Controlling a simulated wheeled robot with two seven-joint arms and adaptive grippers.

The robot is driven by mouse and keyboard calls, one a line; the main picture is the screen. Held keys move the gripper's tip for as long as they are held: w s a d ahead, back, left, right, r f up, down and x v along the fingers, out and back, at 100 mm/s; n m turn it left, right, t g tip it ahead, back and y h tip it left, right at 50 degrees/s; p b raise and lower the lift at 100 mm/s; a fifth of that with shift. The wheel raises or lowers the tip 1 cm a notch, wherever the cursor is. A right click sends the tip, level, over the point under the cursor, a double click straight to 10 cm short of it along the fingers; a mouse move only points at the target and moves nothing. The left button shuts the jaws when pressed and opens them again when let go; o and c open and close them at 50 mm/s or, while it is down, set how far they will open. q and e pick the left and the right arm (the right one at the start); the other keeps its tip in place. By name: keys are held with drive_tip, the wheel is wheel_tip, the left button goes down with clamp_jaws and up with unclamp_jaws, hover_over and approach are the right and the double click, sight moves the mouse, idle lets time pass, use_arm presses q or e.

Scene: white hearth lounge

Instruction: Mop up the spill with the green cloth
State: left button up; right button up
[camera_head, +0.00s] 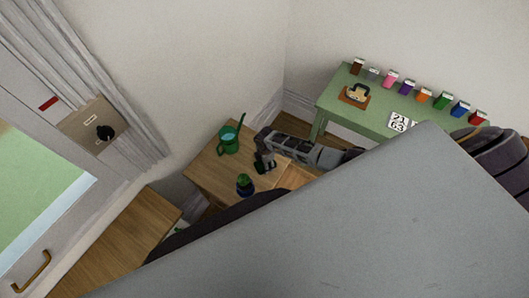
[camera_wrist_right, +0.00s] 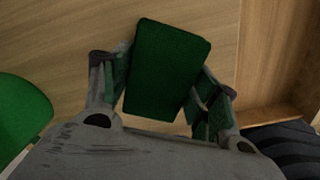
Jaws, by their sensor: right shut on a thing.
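The green cloth (camera_wrist_right: 168,70) is a dark green block-like piece between the fingers of my right gripper (camera_wrist_right: 162,95) in the wrist view. My right gripper (camera_head: 264,163) is shut on it, over the small wooden table (camera_head: 206,172) in the head view. I cannot tell whether the cloth touches the tabletop. No spill can be made out on the wood that shows; part of the tabletop is hidden by the gripper and cloth. My left gripper is not in view.
A green watering can (camera_head: 229,141) stands at the table's back corner. A dark green and blue object (camera_head: 244,184) stands near the front. A green side table (camera_head: 336,96) with several coloured containers is at the right. A large grey surface blocks the lower right.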

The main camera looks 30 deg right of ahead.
drive_tip(key=shift+s+p, duration=0.35)
drive_tip(key=shift+s, duration=0.2)
drive_tip(key=shift+r, duration=2.5)
drive_tip(key=shift+w+r, duration=0.1)
drive_tip(key=shift+w, duration=0.05)
